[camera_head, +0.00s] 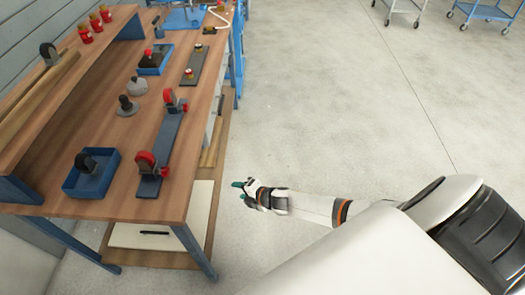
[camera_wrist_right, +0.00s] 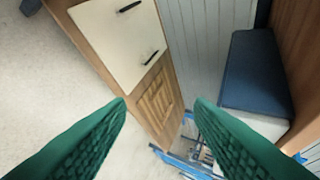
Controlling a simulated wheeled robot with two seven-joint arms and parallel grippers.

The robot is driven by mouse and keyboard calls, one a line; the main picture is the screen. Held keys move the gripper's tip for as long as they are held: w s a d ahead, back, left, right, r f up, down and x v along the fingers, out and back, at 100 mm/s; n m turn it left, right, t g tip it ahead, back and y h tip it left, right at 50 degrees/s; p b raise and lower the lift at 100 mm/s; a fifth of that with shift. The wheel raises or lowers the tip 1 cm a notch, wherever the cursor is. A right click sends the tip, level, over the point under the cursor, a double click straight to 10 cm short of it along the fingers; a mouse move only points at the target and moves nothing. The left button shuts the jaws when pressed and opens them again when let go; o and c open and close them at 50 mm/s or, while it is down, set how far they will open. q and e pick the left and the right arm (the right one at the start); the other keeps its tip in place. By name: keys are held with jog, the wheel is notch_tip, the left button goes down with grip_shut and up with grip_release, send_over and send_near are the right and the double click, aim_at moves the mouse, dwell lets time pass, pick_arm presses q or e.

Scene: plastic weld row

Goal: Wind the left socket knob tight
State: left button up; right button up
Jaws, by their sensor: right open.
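A narrow grey plate (camera_head: 196,62) lies on the bench near its right edge, with a small red-and-brass knob at its near end (camera_head: 189,73) and another small knob at its far end (camera_head: 198,47). They are too small to tell how tight they sit, and I cannot tell for sure which is the left socket knob. My right gripper (camera_head: 238,189) is out beside the bench, over the floor, apart from the knobs. Its green fingers (camera_wrist_right: 160,103) are open and empty in the wrist view. My left gripper does not show.
The wooden bench (camera_head: 125,200) carries a blue plate with red-wheeled casters (camera_head: 172,130), blue trays (camera_head: 92,188) and several red pieces on a ledge. A pale panel (camera_wrist_right: 115,38) with dark handles shows in the wrist view. Open floor (camera_head: 320,100) lies right of the bench.

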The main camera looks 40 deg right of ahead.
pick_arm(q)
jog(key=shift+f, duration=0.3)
pick_arm(e)
jog(key=s+d+f+m+g+h, duration=0.2)
jog(key=s+f+m, duration=0.4)
jog(key=s+f, duration=0.3)
jog(key=shift+d+f+m, duration=0.25)
jog(key=shift+f+m, duration=0.05)
jog(key=shift+f, duration=0.45)
jog(key=shift+w, duration=0.15)
